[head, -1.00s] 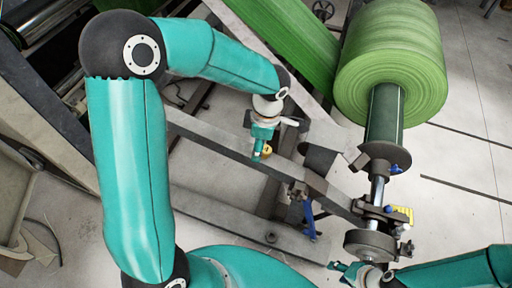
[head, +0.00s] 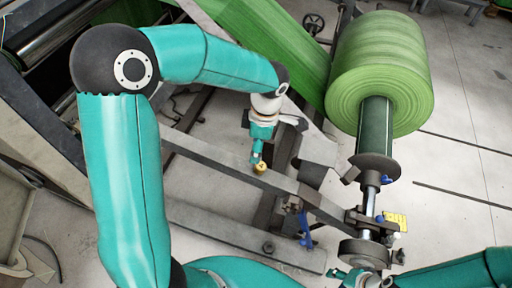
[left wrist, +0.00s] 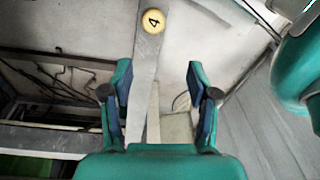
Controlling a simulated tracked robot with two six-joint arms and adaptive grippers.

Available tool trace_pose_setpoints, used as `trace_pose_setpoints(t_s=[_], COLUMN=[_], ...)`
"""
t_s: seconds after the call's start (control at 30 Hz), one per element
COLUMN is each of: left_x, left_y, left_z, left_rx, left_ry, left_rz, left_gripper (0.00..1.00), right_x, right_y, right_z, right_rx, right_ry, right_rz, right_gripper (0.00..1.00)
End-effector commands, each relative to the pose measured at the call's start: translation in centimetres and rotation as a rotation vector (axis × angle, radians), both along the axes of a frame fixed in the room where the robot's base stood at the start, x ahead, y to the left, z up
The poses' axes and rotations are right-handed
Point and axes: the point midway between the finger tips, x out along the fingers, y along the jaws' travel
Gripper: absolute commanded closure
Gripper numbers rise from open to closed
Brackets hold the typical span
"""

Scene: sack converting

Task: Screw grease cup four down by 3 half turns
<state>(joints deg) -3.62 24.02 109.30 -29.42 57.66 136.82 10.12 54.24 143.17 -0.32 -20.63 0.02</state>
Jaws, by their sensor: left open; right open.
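Grease cup four is a round yellow cap marked 4, on a grey metal beam. It shows near the top of the left wrist view (left wrist: 153,21) and just below my left gripper in the head view (head: 260,167). My left gripper (head: 257,157) is open and points down at the beam. In the left wrist view its two fingers (left wrist: 159,78) are spread apart with nothing between them, and the cup lies beyond the fingertips. My right gripper (head: 362,279) is open at the lower edge of the head view, beside a dark round hub.
The grey beam (head: 215,163) runs diagonally to a shaft stand. A large green roll (head: 375,80) sits on a shaft at the right. A blue lever (head: 305,230) hangs near the stand, and a yellow block (head: 396,221) is by the shaft. Bare floor lies at the right.

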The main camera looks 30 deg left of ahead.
Motion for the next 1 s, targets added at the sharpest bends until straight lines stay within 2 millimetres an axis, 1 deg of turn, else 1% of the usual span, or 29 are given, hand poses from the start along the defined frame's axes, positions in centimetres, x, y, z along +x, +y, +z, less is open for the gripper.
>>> trace_pose_setpoints(t_s=[0.03, 1.0], left_x=[0.1, 1.5], left_y=[0.0, -0.4], left_z=[0.6, 7.3], left_rx=[0.000, 0.000], left_ry=[-0.001, 0.000], left_rz=[0.000, 0.000], left_gripper=[0.40, 0.40], right_x=[0.0, 0.0], right_y=[0.0, 0.0], right_z=[0.5, 5.0], right_rx=[0.000, 0.000], right_ry=[0.000, 0.000], right_rz=[0.000, 0.000], right_gripper=[0.55, 0.55])
